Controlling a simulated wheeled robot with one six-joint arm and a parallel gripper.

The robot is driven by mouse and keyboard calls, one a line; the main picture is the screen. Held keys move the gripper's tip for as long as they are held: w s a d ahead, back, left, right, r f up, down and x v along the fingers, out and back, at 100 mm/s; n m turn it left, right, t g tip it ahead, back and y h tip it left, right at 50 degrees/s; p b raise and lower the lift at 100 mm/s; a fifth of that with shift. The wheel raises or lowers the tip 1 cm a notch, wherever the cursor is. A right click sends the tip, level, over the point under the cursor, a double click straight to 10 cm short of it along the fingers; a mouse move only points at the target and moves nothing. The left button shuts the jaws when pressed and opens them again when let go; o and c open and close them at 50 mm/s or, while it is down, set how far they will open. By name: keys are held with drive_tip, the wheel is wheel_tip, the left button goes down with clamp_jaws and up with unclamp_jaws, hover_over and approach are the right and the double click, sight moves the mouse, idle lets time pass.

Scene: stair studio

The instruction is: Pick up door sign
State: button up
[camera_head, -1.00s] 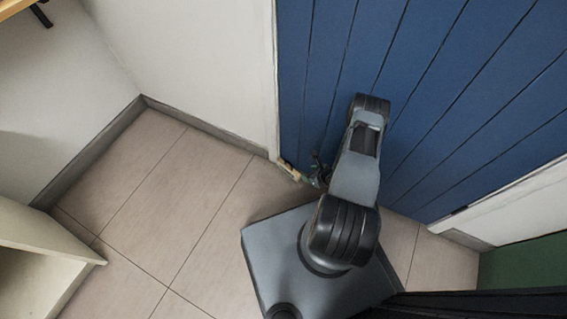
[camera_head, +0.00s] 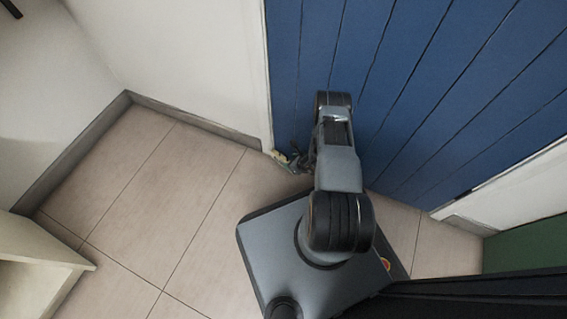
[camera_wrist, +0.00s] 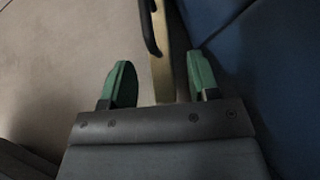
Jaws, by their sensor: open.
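A thin tan board, seen nearly edge-on with a black strap or cord beside it, is likely the door sign (camera_wrist: 163,62). It stands between my gripper's two green fingers in the wrist view, with a gap to each side. My gripper (camera_wrist: 158,75) is open. In the head view a small pale piece, likely the same sign (camera_head: 280,157), shows at the foot of the blue door's left edge. My gripper is mostly hidden behind my arm there. The sign's face and lower end are not clear.
The blue plank door (camera_head: 420,90) rises close beside my arm and gripper. A white wall with a grey skirting (camera_head: 190,119) is to the left. A pale shelf unit (camera_head: 40,265) stands at lower left. Tiled floor (camera_head: 150,200) between them is clear.

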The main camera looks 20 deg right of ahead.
sight(283, 159)
drive_tip(key=b+x, duration=0.1)
drive_tip(key=x, duration=0.2)
clamp_jaws()
idle(0.5)
